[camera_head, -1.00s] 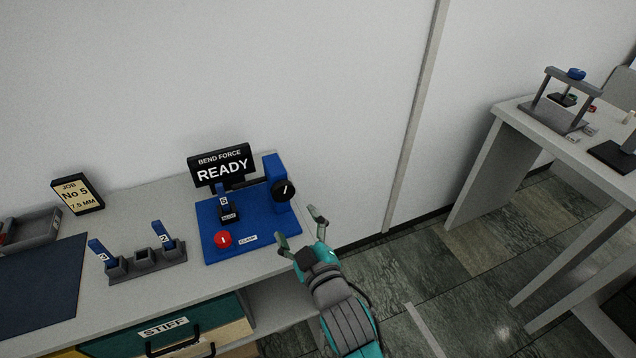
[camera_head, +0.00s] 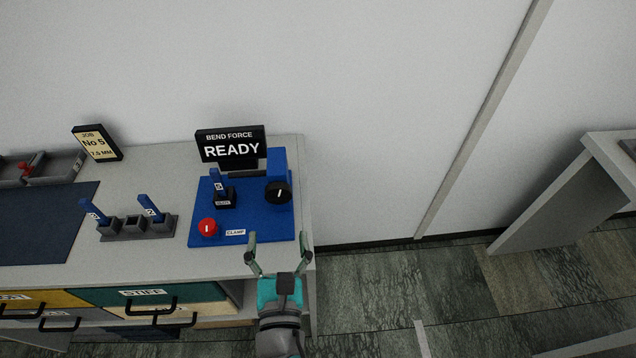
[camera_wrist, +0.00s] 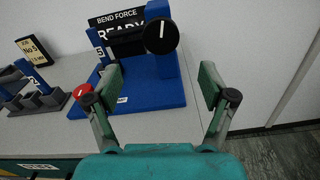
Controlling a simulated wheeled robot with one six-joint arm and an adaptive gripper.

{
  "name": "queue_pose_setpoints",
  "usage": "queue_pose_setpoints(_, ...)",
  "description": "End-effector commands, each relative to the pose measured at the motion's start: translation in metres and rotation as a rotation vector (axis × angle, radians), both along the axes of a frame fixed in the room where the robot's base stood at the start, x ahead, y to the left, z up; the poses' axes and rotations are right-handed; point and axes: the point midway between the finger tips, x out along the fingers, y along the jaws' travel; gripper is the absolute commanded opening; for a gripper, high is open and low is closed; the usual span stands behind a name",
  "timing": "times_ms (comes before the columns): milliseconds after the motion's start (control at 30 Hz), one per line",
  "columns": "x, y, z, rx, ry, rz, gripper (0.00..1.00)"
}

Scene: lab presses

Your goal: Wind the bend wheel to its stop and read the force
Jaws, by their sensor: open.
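The bend wheel (camera_head: 278,192) is a black knob with a white mark, on a blue post at the right of the blue bend press (camera_head: 262,222). It also shows in the wrist view (camera_wrist: 161,36), ahead of my fingers. The display (camera_head: 231,147) behind it reads "BEND FORCE READY". A blue strip marked 5 (camera_head: 217,184) stands upright in the black holder of the press. A red clamp knob (camera_head: 207,227) with a white mark sits at the front left, beside a "CLAMP" label. My gripper (camera_head: 251,250) is open and empty, in front of the press and short of the wheel.
A grey rack (camera_head: 135,226) with blue strips stands left of the press. A job card (camera_head: 97,143) reads "No 5, 7.5 MM". A dark mat (camera_head: 45,222) and a grey tray (camera_head: 55,166) lie farther left. Drawers are below; another table (camera_head: 612,158) stands right, across open floor.

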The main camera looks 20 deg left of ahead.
Motion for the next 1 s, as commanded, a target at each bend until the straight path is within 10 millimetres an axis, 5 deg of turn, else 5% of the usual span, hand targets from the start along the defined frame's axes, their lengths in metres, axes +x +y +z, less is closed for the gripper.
queue_pose_setpoints(200, -0.002, 0.009, 0.001, -0.061, -0.043, 0.011, 0.82)
queue_pose_setpoints(700, 0.067, 0.05, 0.002, -0.055, -0.04, 0.008, 0.82)
queue_pose_setpoints(1000, 0.085, 0.061, 0.001, -0.056, -0.04, 0.01, 0.82)
